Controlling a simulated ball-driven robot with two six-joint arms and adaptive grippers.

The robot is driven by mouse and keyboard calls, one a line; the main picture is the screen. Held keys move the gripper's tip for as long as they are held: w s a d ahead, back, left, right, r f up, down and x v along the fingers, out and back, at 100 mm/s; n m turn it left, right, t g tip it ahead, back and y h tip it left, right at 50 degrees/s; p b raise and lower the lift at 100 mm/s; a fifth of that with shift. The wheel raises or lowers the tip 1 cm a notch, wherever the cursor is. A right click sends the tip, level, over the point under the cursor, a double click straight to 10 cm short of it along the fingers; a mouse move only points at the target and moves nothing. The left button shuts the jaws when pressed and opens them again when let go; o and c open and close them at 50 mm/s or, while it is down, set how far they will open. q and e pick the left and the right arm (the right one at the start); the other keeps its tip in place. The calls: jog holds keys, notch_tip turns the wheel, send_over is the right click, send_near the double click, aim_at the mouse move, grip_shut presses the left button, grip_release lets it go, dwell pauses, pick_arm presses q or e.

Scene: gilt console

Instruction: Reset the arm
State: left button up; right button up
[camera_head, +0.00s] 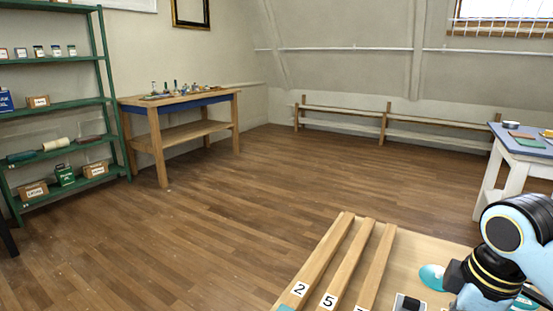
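One of my arms (505,250), light blue and black, comes in at the lower right edge of the head view. It is bent over the right part of a light wooden table or board (425,251).
A green shelf (62,98), a workbench (180,100) and a blue-topped table (527,146) stand farther off. The middle floor is clear.

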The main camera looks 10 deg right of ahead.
jog(key=s+a+r+m+t, duration=0.1)
jog(key=s+a+m, duration=0.2)
jog(key=s+m, duration=0.3)
jog(key=s+a+r+m+t, duration=0.1)
jog(key=s+a+r+m, duration=0.15)
jog(key=s, duration=0.65)
jog(key=s+d+f+g+h+b, duration=0.1)
jog(key=s+f+b, duration=0.15)
jog(key=f, duration=1.45)
jog(key=s+d+f+g+b, duration=0.1)
jog(key=d+f+b, duration=0.15)
jog(key=f, duration=1.45)
pick_arm(q)
notch_tip(320, 180, down, 10)
jog(key=s+b, duration=0.2)
jog(key=b, duration=0.2)
jog(key=shift+s+r+b, duration=0.15)
jog(key=shift+s+b, duration=0.15)
pick_arm(e)
jog(key=s+f+g, duration=0.1)
jog(key=s+f, duration=1.7)
jog(key=s, duration=0.1)
jog(key=shift+d+f+m, duration=0.15)
jog(key=shift+f+m, duration=0.2)
jog(key=shift+m, duration=0.1)
